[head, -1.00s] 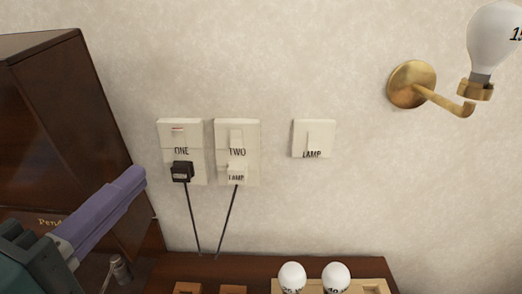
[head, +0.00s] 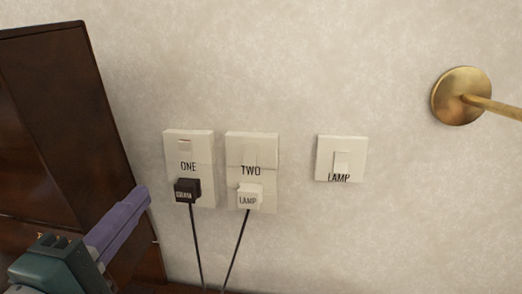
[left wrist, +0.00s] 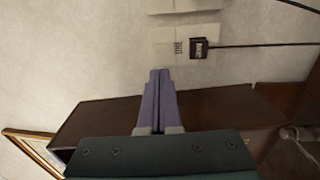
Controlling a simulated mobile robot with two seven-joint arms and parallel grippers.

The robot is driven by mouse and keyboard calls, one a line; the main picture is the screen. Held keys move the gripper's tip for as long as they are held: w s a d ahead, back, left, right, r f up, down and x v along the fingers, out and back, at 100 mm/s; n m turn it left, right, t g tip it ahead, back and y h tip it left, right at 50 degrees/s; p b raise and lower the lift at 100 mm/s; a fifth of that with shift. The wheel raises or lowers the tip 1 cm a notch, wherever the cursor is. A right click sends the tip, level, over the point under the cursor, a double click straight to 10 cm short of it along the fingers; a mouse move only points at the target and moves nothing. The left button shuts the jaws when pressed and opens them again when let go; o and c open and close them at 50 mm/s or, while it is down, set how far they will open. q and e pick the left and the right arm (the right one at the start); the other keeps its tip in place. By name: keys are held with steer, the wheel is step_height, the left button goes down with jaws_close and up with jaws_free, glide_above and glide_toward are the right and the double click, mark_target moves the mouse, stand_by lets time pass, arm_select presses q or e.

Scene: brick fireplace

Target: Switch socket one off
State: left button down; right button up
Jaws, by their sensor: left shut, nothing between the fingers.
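Socket one (left wrist: 167,50) and the black plug (left wrist: 199,48) also show in the left wrist view. My left gripper (head: 144,193) has purple fingers, shut and empty, pointing at the wall left of the socket's lower part. In the left wrist view its fingertips (left wrist: 159,71) appear apart from the plate. My right gripper is not in view.
A lamp switch (head: 340,158) and a brass wall mount (head: 461,96) are farther right. A dark wooden cabinet (head: 65,130) stands at the left.

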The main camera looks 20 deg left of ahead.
mark_target(185, 146)
arm_select(q)
steer(key=x, duration=1.2)
steer(key=shift+r, duration=0.1)
